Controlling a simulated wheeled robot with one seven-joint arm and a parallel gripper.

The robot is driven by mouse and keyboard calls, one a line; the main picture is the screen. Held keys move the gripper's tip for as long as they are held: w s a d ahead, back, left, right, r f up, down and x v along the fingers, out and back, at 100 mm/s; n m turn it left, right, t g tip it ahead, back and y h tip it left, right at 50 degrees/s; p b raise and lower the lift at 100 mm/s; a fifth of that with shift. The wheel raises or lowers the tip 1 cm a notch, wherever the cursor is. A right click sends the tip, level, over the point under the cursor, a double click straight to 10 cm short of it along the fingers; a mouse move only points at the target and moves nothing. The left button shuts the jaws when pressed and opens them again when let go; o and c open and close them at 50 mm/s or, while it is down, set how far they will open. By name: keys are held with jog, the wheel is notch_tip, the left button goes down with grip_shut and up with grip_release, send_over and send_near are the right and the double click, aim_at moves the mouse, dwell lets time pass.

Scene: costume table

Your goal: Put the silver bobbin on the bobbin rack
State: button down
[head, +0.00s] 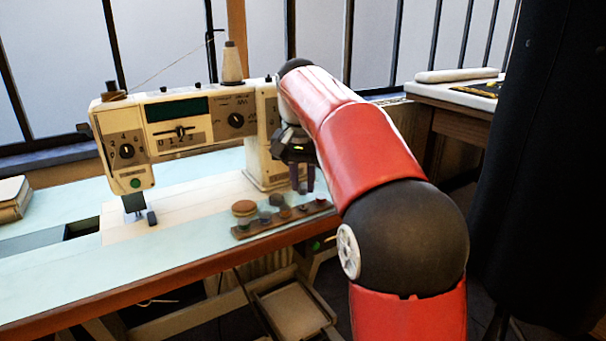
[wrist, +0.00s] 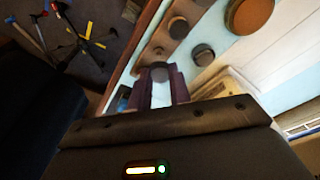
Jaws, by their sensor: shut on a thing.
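My gripper (wrist: 160,82) is shut on a small grey bobbin, the silver bobbin (wrist: 160,70), between its purple fingertips in the wrist view. In the head view my gripper (head: 303,184) points down over the right end of the bobbin rack; the held bobbin is hard to make out there. The bobbin rack (head: 249,232) is a low brown wooden strip along the table's front edge. It also shows in the wrist view (wrist: 162,40), with a brown-topped bobbin (wrist: 178,27) on it. I cannot tell whether the held bobbin touches the rack.
A dark bobbin (wrist: 203,54) and a larger round brown-topped item (wrist: 248,15) stand near the rack. The round item also shows in the head view (head: 244,208). The pale blue table (head: 120,262) is clear at front left.

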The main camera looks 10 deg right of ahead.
aim_at(303, 188)
jog(key=shift+f+b, duration=1.35)
jog(key=shift+f, duration=0.2)
jog(key=shift+f, duration=0.3)
jog(key=c, duration=1.2)
grip_release()
jog(key=shift+p, duration=0.3)
jog(key=r, duration=0.2)
jog(key=r+p, duration=0.1)
jog(key=r, duration=0.2)
jog(key=s+r+p, duration=0.1)
jog(key=r, duration=0.1)
jog(key=shift+a+r, duration=0.25)
jog(key=shift+r, duration=0.05)
